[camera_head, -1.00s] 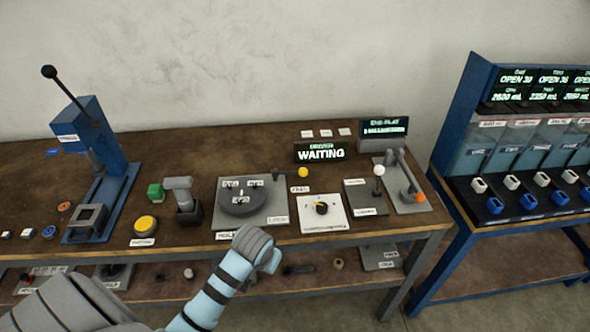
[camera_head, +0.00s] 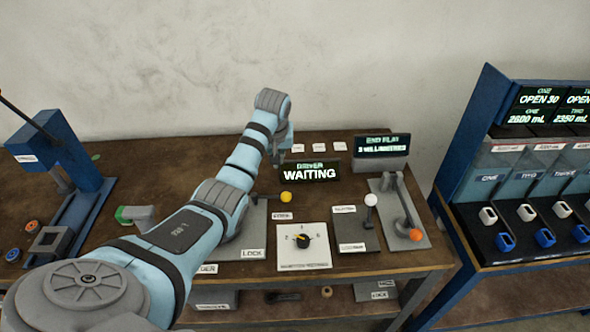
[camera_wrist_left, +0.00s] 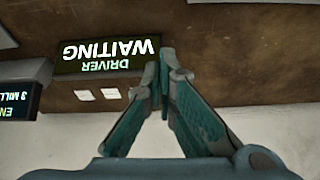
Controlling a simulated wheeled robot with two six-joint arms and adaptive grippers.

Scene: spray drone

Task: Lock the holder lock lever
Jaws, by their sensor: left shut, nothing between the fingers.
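The holder plate (camera_head: 255,222) is on the bench, with a "LOCK" label at its front edge. A lever with a yellow ball (camera_head: 286,197) stands at the plate's right edge. My left arm covers most of the holder. My left gripper (camera_head: 284,150) is above the back of the bench, behind the yellow ball and apart from it, left of the "WAITING" display (camera_head: 310,172). In the left wrist view the two fingers (camera_wrist_left: 167,52) meet at the tips with nothing between them, beside the display (camera_wrist_left: 108,56). My right gripper is not in view.
A dial panel (camera_head: 302,258), a white-ball lever (camera_head: 370,200) and an orange-ended lever (camera_head: 415,234) stand to the right. A second display (camera_head: 382,146) is at the back right. A blue press (camera_head: 65,165) stands at the left. A blue dispenser rack (camera_head: 480,130) stands beyond the bench.

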